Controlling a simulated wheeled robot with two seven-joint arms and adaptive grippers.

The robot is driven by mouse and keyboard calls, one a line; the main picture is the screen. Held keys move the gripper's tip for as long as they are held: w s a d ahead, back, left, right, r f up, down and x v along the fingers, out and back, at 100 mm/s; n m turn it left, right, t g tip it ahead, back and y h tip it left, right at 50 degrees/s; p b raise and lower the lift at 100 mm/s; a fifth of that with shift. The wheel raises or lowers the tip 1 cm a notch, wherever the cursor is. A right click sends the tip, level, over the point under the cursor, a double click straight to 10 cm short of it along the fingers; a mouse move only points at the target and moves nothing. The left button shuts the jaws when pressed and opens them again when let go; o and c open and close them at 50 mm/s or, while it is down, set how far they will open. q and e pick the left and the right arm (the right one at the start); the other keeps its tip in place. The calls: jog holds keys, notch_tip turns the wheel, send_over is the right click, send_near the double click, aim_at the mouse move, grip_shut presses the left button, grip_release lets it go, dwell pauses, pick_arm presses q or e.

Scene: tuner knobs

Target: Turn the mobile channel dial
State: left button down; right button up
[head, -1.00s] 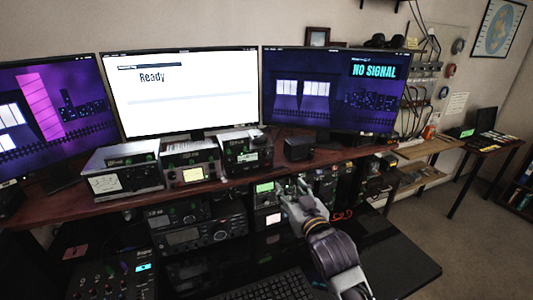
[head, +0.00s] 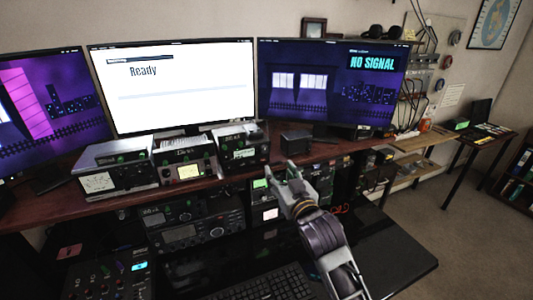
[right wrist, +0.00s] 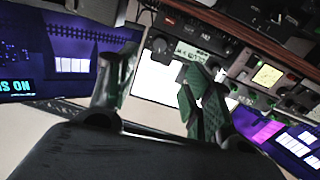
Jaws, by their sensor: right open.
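My right gripper (head: 281,173) is open and empty, in front of the equipment beneath the wooden shelf. A small unit with a green-lit screen (head: 260,184) is just left of it. In the right wrist view the two green-padded fingers of my right gripper (right wrist: 155,92) stand apart. A round black knob (right wrist: 160,46) on a dark device face shows between and beyond them, apart from both. I cannot read which knob is the mobile channel dial. My left gripper is not in view.
Three radio units, including one with a meter (head: 98,182) and one with a lit screen (head: 189,171), stand on the wooden shelf (head: 225,182) under the monitors. A larger radio (head: 185,233) and a keyboard (head: 262,286) are lower down. The black desk's right part is clear.

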send_near(265, 151)
jog(key=shift+p+x, duration=0.9)
jog(key=shift+x, duration=3.4)
jog(key=shift+r, duration=0.1)
jog(key=c, duration=1)
